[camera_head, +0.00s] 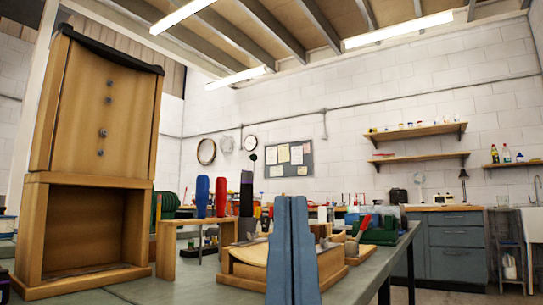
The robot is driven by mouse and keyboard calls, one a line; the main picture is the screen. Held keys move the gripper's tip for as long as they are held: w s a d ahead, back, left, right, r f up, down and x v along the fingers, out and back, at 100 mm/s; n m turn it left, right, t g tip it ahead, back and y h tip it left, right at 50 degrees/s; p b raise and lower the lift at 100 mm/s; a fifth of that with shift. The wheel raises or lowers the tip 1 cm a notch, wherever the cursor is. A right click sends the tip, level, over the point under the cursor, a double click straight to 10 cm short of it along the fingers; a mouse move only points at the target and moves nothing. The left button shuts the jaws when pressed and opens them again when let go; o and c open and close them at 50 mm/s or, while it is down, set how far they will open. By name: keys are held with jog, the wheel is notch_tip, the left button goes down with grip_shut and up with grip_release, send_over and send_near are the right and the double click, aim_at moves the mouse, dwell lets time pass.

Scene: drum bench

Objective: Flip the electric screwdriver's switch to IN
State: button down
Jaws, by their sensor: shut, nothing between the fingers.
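No switch or IN marking can be made out at this size. My gripper (290,203) appears as two blue-grey fingers rising from the bottom edge, pressed together along a centre seam. It is shut and empty. It is in front of the wooden blocks and to the right of the dark tool, apart from it in the picture. The fingers hide part of the bench behind them.
A wooden rack (166,246) holds blue (202,196) and red (221,196) handled tools. Wooden blocks (248,270) and a red-handled tool (363,226) crowd the middle and right.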

notch_tip(320, 180, up, 18)
jog(key=p, duration=1.6)
jog(key=shift+w, duration=0.1)
